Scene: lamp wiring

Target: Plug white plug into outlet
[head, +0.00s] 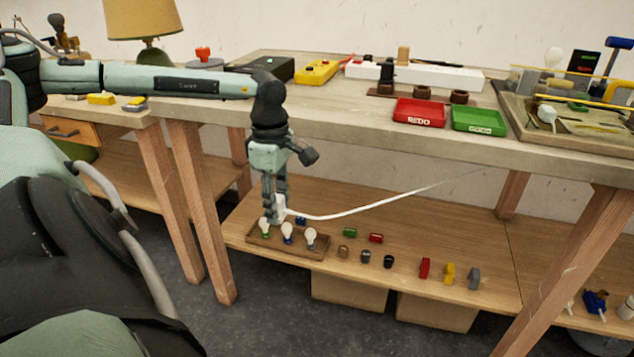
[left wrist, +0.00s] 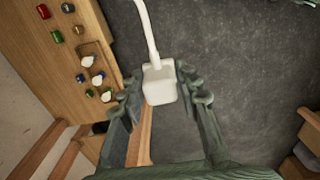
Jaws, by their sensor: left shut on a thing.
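My left gripper (head: 274,207) hangs in front of the bench, above the lower shelf. It is shut on the white plug (head: 280,209). In the left wrist view the white plug (left wrist: 160,86) sits between the two fingers of my left gripper (left wrist: 160,92). A white cord (head: 350,213) runs from the plug up to the right, toward the underside of the bench top. A long white strip (head: 440,77) lies at the back of the bench top and may hold the outlet; no sockets can be made out. My right gripper is not in view.
A wooden tray with several bulbs (head: 287,234) is on the lower shelf (head: 395,225), close to the gripper in the picture. Small coloured parts lie to its right. Red (head: 419,113) and green (head: 479,121) trays, a yellow box (head: 317,71) and a lamp (head: 143,20) stand above.

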